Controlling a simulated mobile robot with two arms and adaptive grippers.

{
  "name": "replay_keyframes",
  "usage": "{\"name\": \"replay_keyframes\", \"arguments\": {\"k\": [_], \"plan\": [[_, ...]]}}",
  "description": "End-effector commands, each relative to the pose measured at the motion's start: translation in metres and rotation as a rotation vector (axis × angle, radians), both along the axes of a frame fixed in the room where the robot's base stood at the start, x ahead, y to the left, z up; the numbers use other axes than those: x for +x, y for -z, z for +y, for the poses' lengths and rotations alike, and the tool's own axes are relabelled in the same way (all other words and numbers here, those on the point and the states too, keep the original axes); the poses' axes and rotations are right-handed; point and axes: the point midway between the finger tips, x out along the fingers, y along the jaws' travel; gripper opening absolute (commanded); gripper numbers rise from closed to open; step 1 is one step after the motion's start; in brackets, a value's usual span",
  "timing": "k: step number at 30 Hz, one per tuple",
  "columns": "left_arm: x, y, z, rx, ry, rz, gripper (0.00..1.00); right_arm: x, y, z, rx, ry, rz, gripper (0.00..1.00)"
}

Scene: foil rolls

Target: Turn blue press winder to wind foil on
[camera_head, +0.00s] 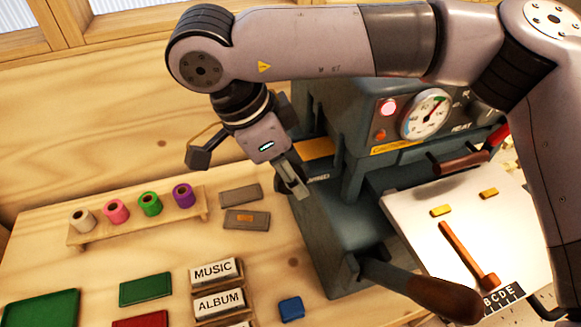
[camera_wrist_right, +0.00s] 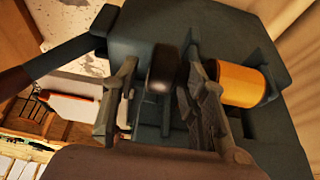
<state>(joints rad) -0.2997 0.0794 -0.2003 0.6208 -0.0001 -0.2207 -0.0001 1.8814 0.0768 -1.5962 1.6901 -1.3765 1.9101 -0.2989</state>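The blue-grey press (camera_head: 345,215) stands right of centre in the head view, with a label reading WIND on its left part. My right gripper (camera_head: 297,187) hangs over that part, pointing down. In the right wrist view a dark rounded knob (camera_wrist_right: 163,68), seemingly the winder, lies between the two spread fingers. The right finger is close to it; I cannot tell whether they touch. An orange-gold foil roll (camera_wrist_right: 245,85) sits on the press just right of the fingers. In the head view the gripper hides the knob. My left gripper is not in view.
A wooden rack (camera_head: 140,230) with white, pink, green and purple rolls stands at left. Blocks lettered MUSIC (camera_head: 214,272) and ALBUM, a small blue block (camera_head: 291,308) and green pads (camera_head: 145,289) lie in front. The press has a gauge (camera_head: 425,114) and a long handle (camera_head: 420,290).

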Motion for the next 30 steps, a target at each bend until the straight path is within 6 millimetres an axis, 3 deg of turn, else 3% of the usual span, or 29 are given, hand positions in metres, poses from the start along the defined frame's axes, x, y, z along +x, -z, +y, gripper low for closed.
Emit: {"name": "replay_keyframes", "arguments": {"k": [19, 30], "plan": [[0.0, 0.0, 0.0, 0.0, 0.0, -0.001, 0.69, 0.0001, -0.0006, 0.0002, 0.0, 0.0, 0.0, 0.0], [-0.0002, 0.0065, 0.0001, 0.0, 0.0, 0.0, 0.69, 0.0006, 0.0011, -0.0009, 0.03, 0.003, 0.009, 0.0]]}}
